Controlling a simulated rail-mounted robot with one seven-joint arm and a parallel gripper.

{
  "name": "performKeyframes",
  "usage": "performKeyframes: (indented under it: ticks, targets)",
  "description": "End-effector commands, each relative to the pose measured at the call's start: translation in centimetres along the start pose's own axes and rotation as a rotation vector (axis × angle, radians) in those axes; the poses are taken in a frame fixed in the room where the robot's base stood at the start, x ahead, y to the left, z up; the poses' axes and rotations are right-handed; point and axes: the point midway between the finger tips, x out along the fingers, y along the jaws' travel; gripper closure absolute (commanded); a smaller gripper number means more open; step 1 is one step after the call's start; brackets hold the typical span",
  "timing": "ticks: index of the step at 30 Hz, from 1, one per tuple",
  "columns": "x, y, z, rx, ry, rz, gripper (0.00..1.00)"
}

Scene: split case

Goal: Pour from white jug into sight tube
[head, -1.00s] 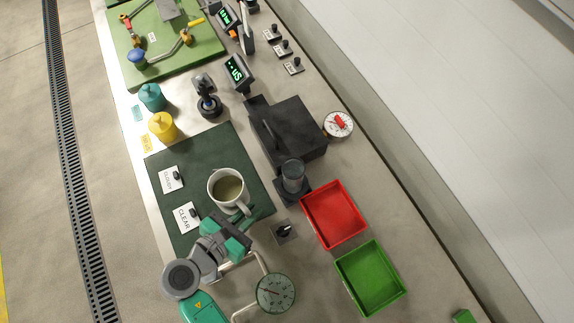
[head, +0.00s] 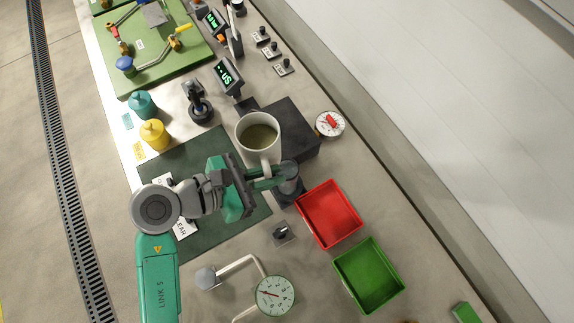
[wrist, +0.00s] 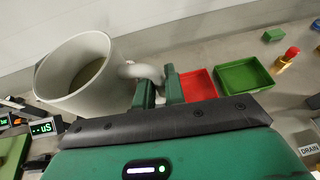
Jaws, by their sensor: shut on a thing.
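The white jug (head: 243,131) holds a murky olive liquid (head: 260,137) and is raised over the black block. My gripper (head: 268,178) is shut on its handle; the wrist view shows the handle (wrist: 146,72) between the two green fingers (wrist: 159,90). The jug's mouth faces up in the head view, and any slight tilt is hard to tell. The sight tube (head: 290,172), a dark glassy cylinder on a black base, stands just right of my fingers and is partly hidden by them. I see no liquid leaving the jug.
The black block (head: 300,130) lies behind the tube. A red tray (head: 352,232) and a green tray (head: 395,292) stand to the right. A round dial (head: 275,296) and bent pipe are at the front. Yellow (head: 153,135) and teal (head: 142,104) pots are at left.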

Motion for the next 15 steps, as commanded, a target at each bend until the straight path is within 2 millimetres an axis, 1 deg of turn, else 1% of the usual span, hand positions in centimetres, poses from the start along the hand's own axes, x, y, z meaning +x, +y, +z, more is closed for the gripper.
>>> performKeyframes:
  ticks: [1, 3, 10, 12, 15]
  targets:
    - [-0.2, -0.9, -1.1, 0.005, 0.002, -0.014, 1.00]
    - [-0.1, -2.4, -2.6, 0.015, 0.001, -0.041, 1.00]
    - [0.0, -7.3, -7.3, 0.038, 0.001, -0.087, 1.00]
    - [1.0, -8.6, -9.1, 0.049, 0.000, -0.121, 1.00]
    - [1.9, -10.4, -11.2, 0.067, 0.000, -0.162, 1.00]
